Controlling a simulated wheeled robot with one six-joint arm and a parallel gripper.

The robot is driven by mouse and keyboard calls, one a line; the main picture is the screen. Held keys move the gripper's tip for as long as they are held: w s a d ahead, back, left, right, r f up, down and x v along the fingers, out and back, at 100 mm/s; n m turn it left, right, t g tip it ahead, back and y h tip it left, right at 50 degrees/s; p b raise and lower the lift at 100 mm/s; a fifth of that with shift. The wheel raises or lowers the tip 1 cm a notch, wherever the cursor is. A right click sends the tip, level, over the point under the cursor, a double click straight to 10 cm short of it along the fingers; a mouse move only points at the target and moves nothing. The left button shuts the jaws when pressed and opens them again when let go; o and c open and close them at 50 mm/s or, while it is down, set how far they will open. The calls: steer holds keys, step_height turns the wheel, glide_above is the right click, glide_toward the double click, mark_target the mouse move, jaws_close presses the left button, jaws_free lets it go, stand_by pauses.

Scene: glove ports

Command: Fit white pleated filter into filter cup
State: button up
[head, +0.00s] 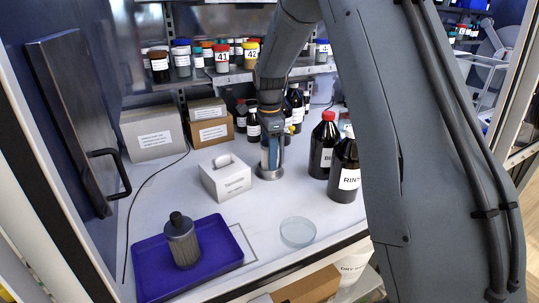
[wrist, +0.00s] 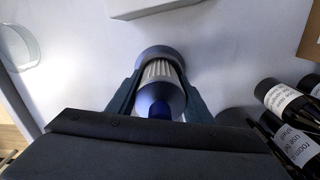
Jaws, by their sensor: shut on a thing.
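My gripper (head: 271,150) points down in the middle of the white work surface. In the wrist view its two fingers (wrist: 160,98) are shut on the white pleated filter (wrist: 160,71), one on each side. The filter's rounded grey-blue end faces the camera, and its white pleats show beyond it. A round grey rim, apparently the filter cup (wrist: 150,52), surrounds the filter's far end. In the head view the cup's metal base (head: 270,173) stands on the surface under my gripper. How deep the filter sits in the cup is hidden.
A white tissue box (head: 225,181) stands close left of the cup. Dark bottles with red caps (head: 323,150) stand to the right, smaller bottles behind. A purple tray (head: 217,232) holds a grey cylinder with a black top (head: 182,243). A glass dish (head: 297,232) lies in front.

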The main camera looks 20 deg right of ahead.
steer(key=o, duration=1.1)
steer(key=shift+o, duration=0.2)
step_height(320, 180, up, 12)
steer(key=p, duration=0.7)
steer(key=shift+s+r, duration=0.1)
steer(key=s+f+n+t, duration=0.2)
steer(key=s+n, duration=1.5)
steer(key=s, duration=1.1)
steer(key=shift+f+n+t, duration=0.3)
steer(key=shift+f, duration=0.4)
steer(key=shift+s, duration=0.15)
